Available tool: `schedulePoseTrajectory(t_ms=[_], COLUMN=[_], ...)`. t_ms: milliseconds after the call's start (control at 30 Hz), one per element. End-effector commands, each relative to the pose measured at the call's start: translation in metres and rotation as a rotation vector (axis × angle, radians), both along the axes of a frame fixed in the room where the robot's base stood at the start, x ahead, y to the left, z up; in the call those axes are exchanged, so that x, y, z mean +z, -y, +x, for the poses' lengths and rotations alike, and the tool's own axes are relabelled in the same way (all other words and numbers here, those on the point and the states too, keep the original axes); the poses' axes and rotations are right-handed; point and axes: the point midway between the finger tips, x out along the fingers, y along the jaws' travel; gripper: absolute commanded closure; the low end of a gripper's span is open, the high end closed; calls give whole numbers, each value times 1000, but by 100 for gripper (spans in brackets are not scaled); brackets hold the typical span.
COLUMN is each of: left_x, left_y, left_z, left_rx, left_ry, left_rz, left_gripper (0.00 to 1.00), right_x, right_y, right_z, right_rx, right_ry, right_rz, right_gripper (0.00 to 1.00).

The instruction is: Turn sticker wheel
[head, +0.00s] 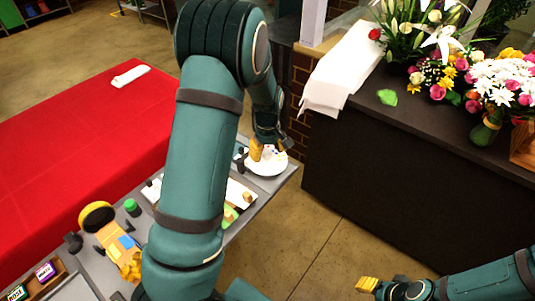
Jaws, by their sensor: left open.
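The sticker wheel, a white round disc (268,166) with small coloured marks, sits at the far right end of the grey work table. My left gripper (270,148) is open, with its yellow-tipped fingers low over the wheel's upper part. I cannot tell whether the fingers touch it. My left arm hides part of the table. My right gripper (369,285) is low at the bottom right, over the floor and away from the wheel; whether it is open or shut is unclear.
The grey table (257,190) also holds a green-capped jar (132,207), a yellow roll (97,216) and small labelled boxes (46,272). A red-covered table (60,160) is at left. A dark counter (400,160) with flower bouquets (487,127) stands at right; floor lies between.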

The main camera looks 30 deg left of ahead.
Motion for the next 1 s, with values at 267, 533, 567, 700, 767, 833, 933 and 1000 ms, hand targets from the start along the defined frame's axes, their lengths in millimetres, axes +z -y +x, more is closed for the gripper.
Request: schedulePoseTrajectory(t_ms=[267, 533, 567, 700, 767, 833, 933, 1000], left_x=[-7, -7, -7, -7, -7, -6, -6, -5], left_y=[0, 0, 0, 0, 0, 0, 0, 0], left_z=[0, 0, 0, 0, 0, 0, 0, 0], left_rx=[0, 0, 0, 0, 2, 8, 28, 54], left_ry=[0, 0, 0, 0, 0, 0, 0, -1], left_rz=[-1, -1, 0, 0, 0, 0, 0, 0], left_gripper=[39, 82, 93, 100, 100, 100, 100, 100], right_x=[-1, -1, -1, -1, -1, 0, 2, 5], right_y=[0, 0, 0, 0, 0, 0, 0, 0], right_z=[-1, -1, 0, 0, 0, 0, 0, 1], right_rx=[1, 1, 1, 0, 0, 0, -1, -2], right_ry=[-2, -2, -2, -1, -1, -1, 1, 2], right_rz=[0, 0, 0, 0, 0, 0, 0, 0], right_gripper=[53, 53, 53, 53, 53, 53, 53, 53])
